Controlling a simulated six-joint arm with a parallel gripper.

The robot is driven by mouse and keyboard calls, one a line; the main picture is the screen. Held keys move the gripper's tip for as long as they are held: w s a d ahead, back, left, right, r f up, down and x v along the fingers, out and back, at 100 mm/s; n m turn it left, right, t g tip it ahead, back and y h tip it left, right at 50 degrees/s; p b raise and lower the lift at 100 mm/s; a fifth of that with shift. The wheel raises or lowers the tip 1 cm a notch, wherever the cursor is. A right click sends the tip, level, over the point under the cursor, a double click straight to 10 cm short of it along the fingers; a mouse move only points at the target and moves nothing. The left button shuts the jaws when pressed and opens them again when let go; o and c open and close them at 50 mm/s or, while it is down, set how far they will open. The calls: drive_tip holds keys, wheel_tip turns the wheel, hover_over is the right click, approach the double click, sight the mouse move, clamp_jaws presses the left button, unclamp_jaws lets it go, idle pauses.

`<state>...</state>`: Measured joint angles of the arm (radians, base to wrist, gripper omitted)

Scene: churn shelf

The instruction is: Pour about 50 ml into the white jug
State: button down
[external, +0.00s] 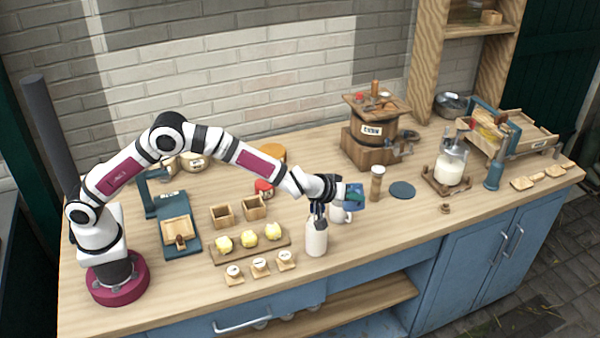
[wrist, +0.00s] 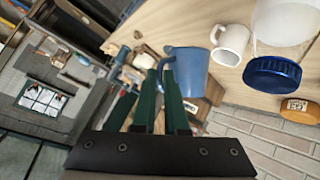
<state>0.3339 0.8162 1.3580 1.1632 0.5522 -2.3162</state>
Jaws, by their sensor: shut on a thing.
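My gripper (external: 346,191) has dark green fingers and is shut on a small blue jug (external: 356,200), held up off the table. In the wrist view the blue jug (wrist: 187,72) sits at the fingertips, with its handle by the fingers. Its contents are hidden, and I cannot tell its exact tilt. The white jug (external: 337,214) stands on the table just below and left of the blue jug, partly covered by my wrist and the bottle. The white jug (wrist: 231,44) also shows beside the blue jug in the wrist view, apart from it in the picture.
A white bottle (external: 316,240) stands in front of the white jug, close below my wrist. Butter pats on a board (external: 283,242) are left.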

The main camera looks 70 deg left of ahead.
sight(349, 203)
drive_tip(key=shift+a+r+h, duration=0.35)
drive_tip(key=shift+a+h, duration=0.05)
drive_tip(key=shift+a, duration=0.1)
drive_tip(key=shift+w+a+r+n+h+p, duration=0.15)
drive_tip(key=shift+a+r+n+h+p, duration=0.4)
drive_tip(key=shift+a+r+n+h, duration=0.2)
idle(0.4)
drive_tip(key=shift+a, duration=0.15)
drive_tip(key=shift+p, duration=0.3)
drive_tip(key=shift+a+r+h+p, duration=0.3)
drive_tip(key=shift+h+p, duration=0.05)
drive_tip(key=shift+p, duration=0.4)
drive_tip(key=shift+a+r+n+g+h+p, duration=0.3)
drive_tip(key=shift+a+r+n+h+p, duration=0.6)
drive_tip(key=shift+p, duration=1.2)
